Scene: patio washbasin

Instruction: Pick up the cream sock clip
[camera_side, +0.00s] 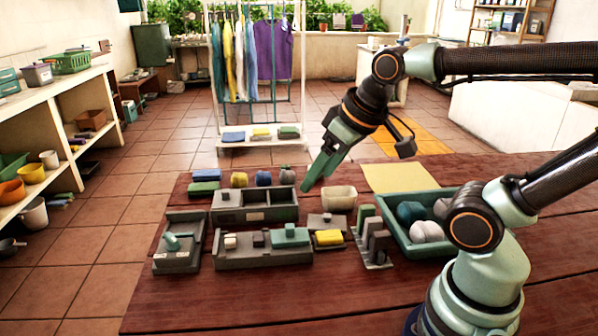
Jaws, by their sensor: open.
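A small cream block, which looks like the cream sock clip (231,241), sits in the left part of the front grey tray (262,264) on the table. A dark piece (258,240) and a green block (290,236) are to its right in the same tray. My gripper (308,186) is open with its green fingers pointing down. It is above the table near the right end of the rear grey tray, up and to the right of the cream block and apart from it. The fingers overlap in this view, so the gap between them is hard to see.
A cream bowl (339,198) stands right of the rear grey tray (255,214). A yellow block (329,238), an upright rack (374,249) and a green bin (408,246) of rolled items lie further right. A grey holder (180,256) stands left. The front table is bare.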

